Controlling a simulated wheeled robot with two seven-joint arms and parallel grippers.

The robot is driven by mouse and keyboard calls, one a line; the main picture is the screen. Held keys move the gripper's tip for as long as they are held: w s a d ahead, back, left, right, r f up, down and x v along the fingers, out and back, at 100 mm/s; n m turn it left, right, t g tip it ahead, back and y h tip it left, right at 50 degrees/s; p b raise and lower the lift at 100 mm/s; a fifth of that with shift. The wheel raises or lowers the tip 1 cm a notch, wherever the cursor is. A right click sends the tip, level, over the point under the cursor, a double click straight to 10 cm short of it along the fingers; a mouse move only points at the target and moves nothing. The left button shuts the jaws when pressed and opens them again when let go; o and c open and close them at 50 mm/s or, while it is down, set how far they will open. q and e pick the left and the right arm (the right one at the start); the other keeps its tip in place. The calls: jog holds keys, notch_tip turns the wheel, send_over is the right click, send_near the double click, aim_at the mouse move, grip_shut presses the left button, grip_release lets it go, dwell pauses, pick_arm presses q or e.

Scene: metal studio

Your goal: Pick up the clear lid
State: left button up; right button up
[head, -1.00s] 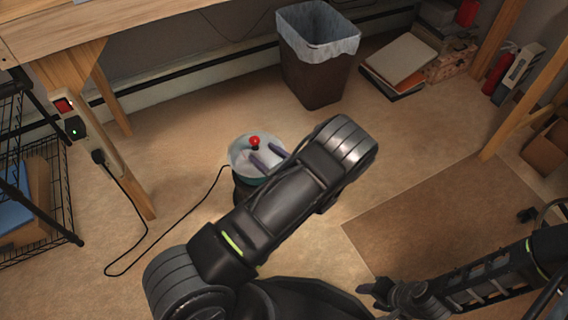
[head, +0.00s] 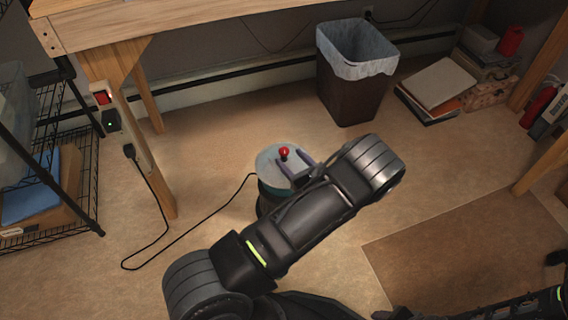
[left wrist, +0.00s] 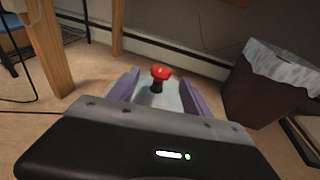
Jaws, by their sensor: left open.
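The clear lid (head: 267,160) is a pale, round disc with a red knob (head: 284,152) standing at its middle. It sits on a dark pot-like container (head: 264,203) on the floor, partly hidden behind my left arm. My left gripper (head: 294,167) is open, with its two purple fingers over the lid on the near side of the knob. In the left wrist view the red knob (left wrist: 160,74) stands upright between the fingers, a little beyond them, with a gap on both sides. Whether the fingers touch the lid is not clear. My right gripper's jaws are not visible.
A lined waste bin (head: 352,88) stands behind the lid, with books (head: 437,84) to its right. A wooden table leg (head: 150,165) with a power strip and a wire rack (head: 75,170) are at left. A black cable (head: 195,235) lies on the floor. A brown mat (head: 470,250) is at right.

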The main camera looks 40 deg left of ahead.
aim_at(287, 155)
pick_arm(q)
jog(key=b+x, duration=0.2)
jog(key=x, duration=0.2)
jog(key=shift+w+a+f, duration=0.1)
jog(key=shift+a+f, duration=0.05)
jog(key=shift+f, duration=0.1)
jog(key=shift+w+a, duration=0.2)
jog(key=shift+a, duration=0.1)
jog(key=shift+c, duration=0.5)
grip_shut()
